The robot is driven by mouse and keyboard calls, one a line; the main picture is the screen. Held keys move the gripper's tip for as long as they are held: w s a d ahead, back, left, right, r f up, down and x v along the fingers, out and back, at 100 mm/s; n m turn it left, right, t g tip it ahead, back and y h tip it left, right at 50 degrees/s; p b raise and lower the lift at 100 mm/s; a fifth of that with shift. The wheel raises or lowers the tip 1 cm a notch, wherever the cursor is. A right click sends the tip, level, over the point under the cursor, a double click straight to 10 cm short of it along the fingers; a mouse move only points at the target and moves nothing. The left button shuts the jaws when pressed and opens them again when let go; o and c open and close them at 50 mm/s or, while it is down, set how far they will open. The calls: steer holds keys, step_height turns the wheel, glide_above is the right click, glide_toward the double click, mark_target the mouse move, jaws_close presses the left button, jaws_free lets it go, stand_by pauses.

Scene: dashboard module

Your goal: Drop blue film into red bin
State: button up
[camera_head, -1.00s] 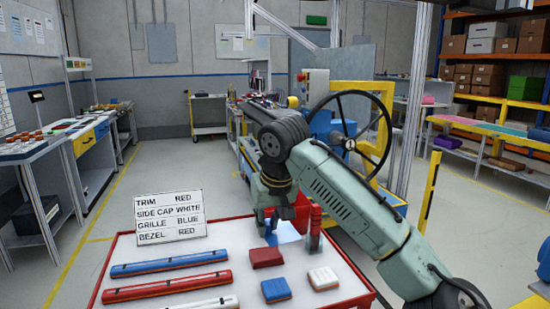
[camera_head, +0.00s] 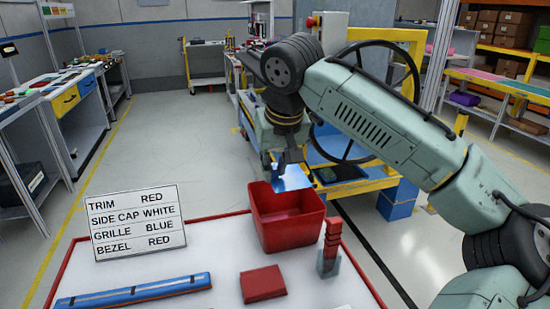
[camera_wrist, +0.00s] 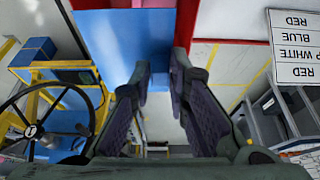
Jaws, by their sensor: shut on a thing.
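The blue film (camera_head: 292,178) is a thin, light-blue sheet. It hangs from my gripper (camera_head: 284,164) just above the back of the open red bin (camera_head: 288,234). In the wrist view the blue film (camera_wrist: 112,38) spreads flat at the fingertips of my gripper (camera_wrist: 160,82), covering part of the view beyond. A strip of the red bin (camera_wrist: 187,25) shows beside it. The bin stands upright at the far edge of the white, red-rimmed table (camera_head: 215,260). The exact pinch point is too small to see clearly.
A red block stack in a grey holder (camera_head: 330,250) stands right of the bin. A red block (camera_head: 263,283), a blue bar (camera_head: 135,291) and a label sign (camera_head: 137,222) are on the table. A yellow-framed station with a steering wheel (camera_head: 345,140) stands behind.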

mark_target(276, 182)
steer(key=shift+s+f+b, duration=0.2)
steer(key=shift+f+b, duration=0.3)
steer(key=shift+f, duration=0.3)
step_height(276, 182, down, 4)
steer(key=b, duration=0.3)
steer(key=o, duration=0.8)
steer(key=shift+w, duration=0.1)
steer(key=shift+r, duration=0.1)
steer(key=v, duration=1.2)
